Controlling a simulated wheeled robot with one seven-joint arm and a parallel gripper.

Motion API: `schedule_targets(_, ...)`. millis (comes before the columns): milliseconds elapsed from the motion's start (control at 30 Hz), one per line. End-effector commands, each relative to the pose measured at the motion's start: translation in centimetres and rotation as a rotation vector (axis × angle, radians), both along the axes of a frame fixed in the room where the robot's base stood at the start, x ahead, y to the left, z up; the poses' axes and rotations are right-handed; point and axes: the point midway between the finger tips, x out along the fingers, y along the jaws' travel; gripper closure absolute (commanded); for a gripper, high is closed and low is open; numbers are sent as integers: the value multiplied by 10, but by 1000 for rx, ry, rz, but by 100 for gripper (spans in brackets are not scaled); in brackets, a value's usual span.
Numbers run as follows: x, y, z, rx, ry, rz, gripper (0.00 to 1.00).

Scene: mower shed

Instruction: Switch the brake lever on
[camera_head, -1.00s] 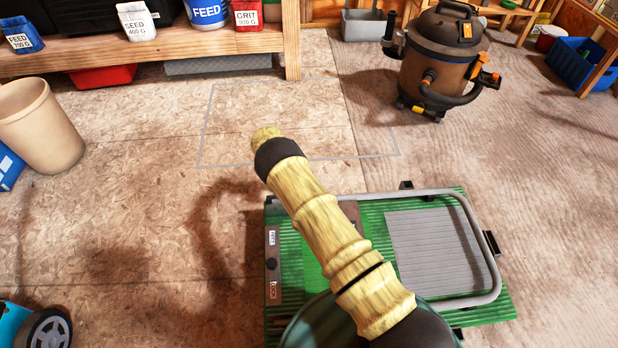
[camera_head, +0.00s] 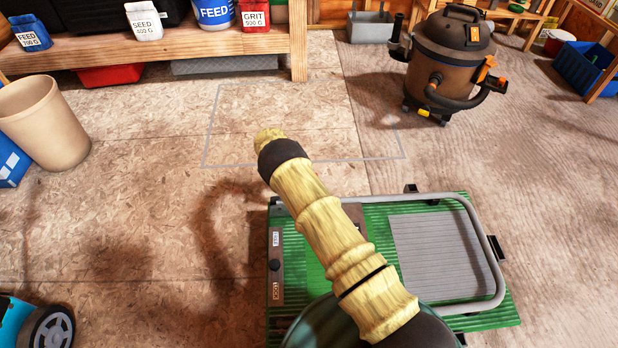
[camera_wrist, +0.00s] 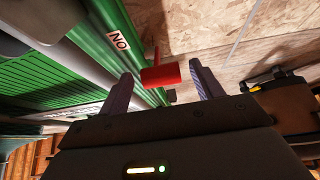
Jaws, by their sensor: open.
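The red brake lever (camera_wrist: 160,76) shows in the wrist view, beside a green ribbed body. A small label (camera_wrist: 118,41) on the green edge reads ON, upside down. My gripper (camera_wrist: 161,71) is open, with one finger to each side of the lever in the picture. I cannot tell whether either finger touches it. In the head view, the green platform (camera_head: 372,258) with a grey tube frame lies under my arm. Neither the red lever nor my gripper can be made out there.
A brown vacuum (camera_head: 446,62) stands beyond the platform. A shelf (camera_head: 200,45) with tubs stands at the back left, and a beige bin (camera_head: 43,125) at left. A teal wheeled thing (camera_head: 35,325) is at bottom left. The floor between is clear.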

Motion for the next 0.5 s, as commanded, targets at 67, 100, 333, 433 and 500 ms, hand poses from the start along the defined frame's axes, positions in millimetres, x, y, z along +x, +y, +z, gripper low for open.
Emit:
schedule_targets(67, 1, 6, 12, 1, -2, 2, 35)
schedule_targets(100, 1, 9, 18, 1, -2, 4, 35)
schedule_targets(333, 1, 33, 58, 2, -4, 3, 35)
schedule_targets(433, 0, 42, 74, 1, -3, 3, 35)
schedule_targets(500, 1, 50, 86, 2, -4, 3, 35)
